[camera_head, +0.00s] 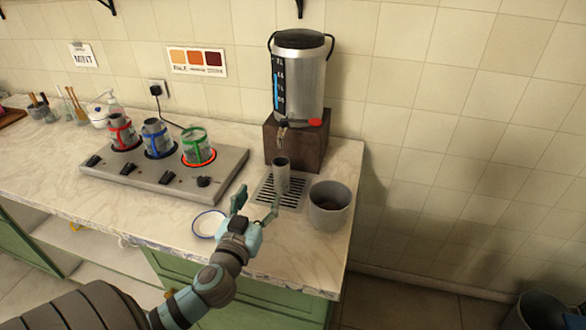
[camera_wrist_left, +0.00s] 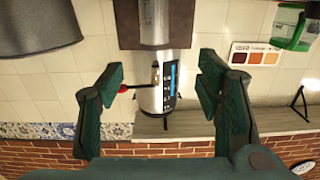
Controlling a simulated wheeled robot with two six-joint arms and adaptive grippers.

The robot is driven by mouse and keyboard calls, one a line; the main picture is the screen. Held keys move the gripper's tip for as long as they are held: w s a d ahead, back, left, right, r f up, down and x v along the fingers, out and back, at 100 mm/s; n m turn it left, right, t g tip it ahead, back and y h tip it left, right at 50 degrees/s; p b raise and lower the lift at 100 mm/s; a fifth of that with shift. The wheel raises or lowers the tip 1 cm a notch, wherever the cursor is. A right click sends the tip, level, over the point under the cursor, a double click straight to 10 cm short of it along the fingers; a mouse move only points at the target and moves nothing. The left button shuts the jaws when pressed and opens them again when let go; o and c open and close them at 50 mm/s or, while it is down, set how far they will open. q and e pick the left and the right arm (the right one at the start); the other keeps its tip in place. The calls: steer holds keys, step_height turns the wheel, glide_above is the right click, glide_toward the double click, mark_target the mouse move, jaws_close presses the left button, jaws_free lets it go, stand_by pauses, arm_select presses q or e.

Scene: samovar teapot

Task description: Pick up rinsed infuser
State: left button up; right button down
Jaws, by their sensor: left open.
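A grey metal cylinder, which looks like the infuser (camera_head: 281,174), stands upright on the slotted drip tray (camera_head: 264,196) below the samovar's tap. My left gripper (camera_head: 257,199) is open and empty, just in front of the cylinder and to its left, over the counter. In the left wrist view the picture is upside down, and the cylinder (camera_wrist_left: 155,18) shows at the top centre, beyond the gap between my open fingers (camera_wrist_left: 161,74). My right gripper is not in view.
A steel samovar (camera_head: 299,80) stands on a brown block (camera_head: 296,140). A grey pot (camera_head: 330,206) is close right of the tray. A white saucer (camera_head: 208,224) lies left of my gripper. A burner panel (camera_head: 165,180) carries several glass holders. The counter's front is mostly clear.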

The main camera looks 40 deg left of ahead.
mark_target(278, 167)
arm_select(q)
steer(key=shift+h, duration=0.3)
steer(key=x, duration=0.5)
steer(key=p+x, duration=0.1)
steer(key=x, duration=0.9)
steer(key=shift+w+d+r, duration=0.2)
steer(key=shift+w+d, duration=0.05)
steer(key=shift+w, duration=0.1)
steer(key=shift+s, duration=0.1)
steer(key=c, duration=1.4)
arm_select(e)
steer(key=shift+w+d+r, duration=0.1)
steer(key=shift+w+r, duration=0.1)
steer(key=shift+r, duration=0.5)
arm_select(q)
steer(key=shift+r+p, duration=0.1)
steer(key=shift+p, duration=0.2)
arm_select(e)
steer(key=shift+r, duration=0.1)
